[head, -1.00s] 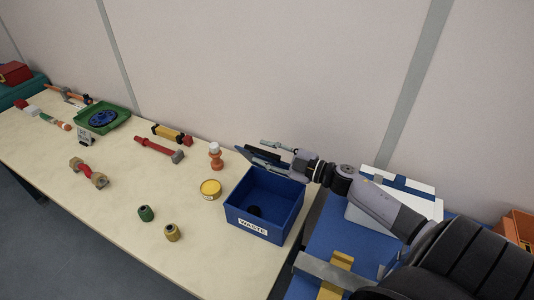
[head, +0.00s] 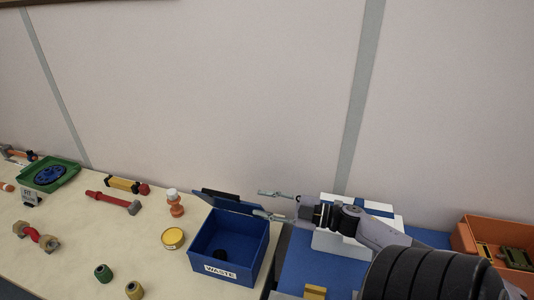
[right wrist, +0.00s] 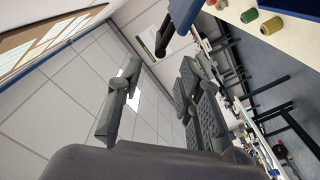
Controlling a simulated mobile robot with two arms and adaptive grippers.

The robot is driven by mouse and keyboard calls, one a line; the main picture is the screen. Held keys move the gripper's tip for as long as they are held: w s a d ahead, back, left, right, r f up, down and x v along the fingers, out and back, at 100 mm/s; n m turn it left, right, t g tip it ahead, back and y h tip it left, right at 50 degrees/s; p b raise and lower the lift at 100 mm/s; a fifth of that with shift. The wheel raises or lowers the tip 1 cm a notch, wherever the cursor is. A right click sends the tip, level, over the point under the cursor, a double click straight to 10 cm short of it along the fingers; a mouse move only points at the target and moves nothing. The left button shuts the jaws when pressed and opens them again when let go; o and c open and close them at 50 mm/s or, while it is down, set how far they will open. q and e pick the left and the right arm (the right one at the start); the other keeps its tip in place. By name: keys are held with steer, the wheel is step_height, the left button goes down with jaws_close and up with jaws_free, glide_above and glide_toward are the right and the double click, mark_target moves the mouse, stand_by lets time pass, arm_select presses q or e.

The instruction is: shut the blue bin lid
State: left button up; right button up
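The blue bin (head: 212,268), labelled WASTE, stands at the right end of the wooden table with a small dark round thing inside. Its blue lid (head: 232,206) is open, tilted up at the back edge, with a black strip along its top. My right gripper (head: 257,202) is at the right end of the lid, its two fingers spread apart and nothing seen between them. The lower finger overlaps the lid's right end in the picture; I cannot tell whether they touch. The spread fingers also show in the right wrist view (right wrist: 160,100). My left gripper is out of view.
Green (head: 103,273) and yellow (head: 134,290) round pieces are in front. A white-and-blue box (head: 335,241) and an orange crate (head: 463,240) are at right.

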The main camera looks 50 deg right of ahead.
steer(key=shift+c, duration=0.6)
